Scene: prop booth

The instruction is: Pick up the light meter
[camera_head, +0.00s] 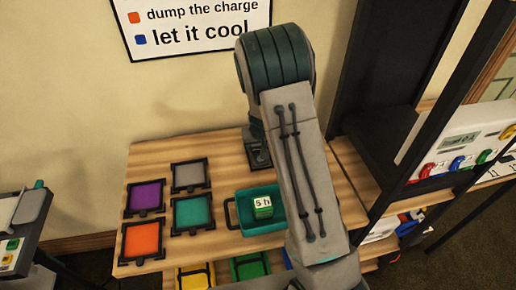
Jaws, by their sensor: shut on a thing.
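My arm bends over at a grey-green joint and its far end comes down at the back of the wooden table (160,263). A dark part that looks like my gripper (258,156) shows there, low over the table near the wall. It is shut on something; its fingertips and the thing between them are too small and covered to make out. I cannot pick out the light meter for certain. A teal tray (234,213) stands in front of the gripper, partly behind my arm. A green block (263,207) with a white "5 h" label sits in it.
Purple (146,195), grey (189,175), teal (193,212) and orange (142,239) framed panels lie left of the tray. A dark shelf unit (388,130) stands close on the right. Yellow (194,277) and green (250,267) bins show below the table's front edge.

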